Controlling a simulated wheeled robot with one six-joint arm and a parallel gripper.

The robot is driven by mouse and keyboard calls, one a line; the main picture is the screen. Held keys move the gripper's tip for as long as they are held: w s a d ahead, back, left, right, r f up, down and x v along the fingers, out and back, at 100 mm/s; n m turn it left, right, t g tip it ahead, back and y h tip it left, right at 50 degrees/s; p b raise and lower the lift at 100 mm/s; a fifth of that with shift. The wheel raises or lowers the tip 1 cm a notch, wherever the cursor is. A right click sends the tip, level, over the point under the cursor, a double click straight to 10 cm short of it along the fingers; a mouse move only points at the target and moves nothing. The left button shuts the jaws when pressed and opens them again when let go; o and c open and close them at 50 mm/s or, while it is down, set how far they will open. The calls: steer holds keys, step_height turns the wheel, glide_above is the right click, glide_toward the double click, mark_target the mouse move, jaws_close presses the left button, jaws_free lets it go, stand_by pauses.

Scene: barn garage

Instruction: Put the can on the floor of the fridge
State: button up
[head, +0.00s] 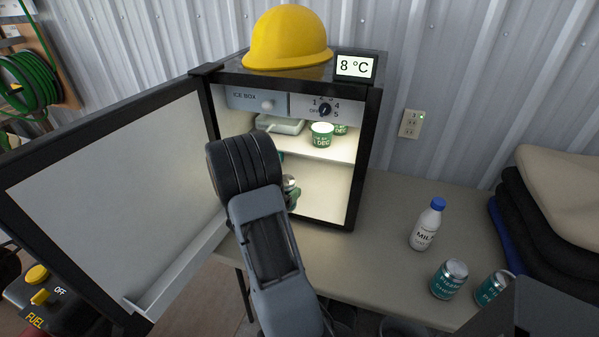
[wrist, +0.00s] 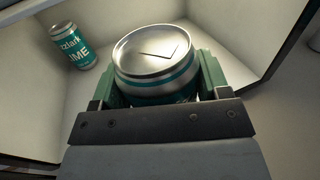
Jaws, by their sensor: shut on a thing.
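The small fridge (head: 365,150) stands on the bench with its door (head: 110,190) swung open to the left. My gripper (head: 293,197) is shut on a silver-topped teal can (wrist: 150,62), with a green finger on each side of it. The held can looks upright, in the lower compartment below the shelf (head: 333,149). My arm hides much of it in the head view, and its base is hidden, so I cannot tell whether it touches the fridge floor (wrist: 98,95). Another teal can (wrist: 72,45) stands in the back left of the compartment.
A tub (head: 321,135) and a pale box (head: 280,125) sit on the shelf. A yellow hard hat (head: 288,40) rests on top. A milk bottle (head: 426,226) and two cans, one silver-topped (head: 449,279), one at the edge (head: 493,289), stand on the bench (head: 385,215).

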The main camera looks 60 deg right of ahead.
steer(key=shift+w+d+f+p, duration=0.1)
steer(key=shift+d+f+p, duration=0.35)
steer(key=shift+d, duration=2.4)
steer(key=shift+w+d+f+p, duration=0.15)
steer(key=shift+d+f, duration=0.65)
steer(key=shift+d, duration=2)
steer(key=shift+s+d+f+p, duration=0.1)
steer(key=shift+d+f+p, duration=0.35)
steer(key=shift+d, duration=2.4)
steer(key=shift+f+b, duration=0.3)
steer(key=shift+f, duration=0.1)
steer(key=o, duration=1.1)
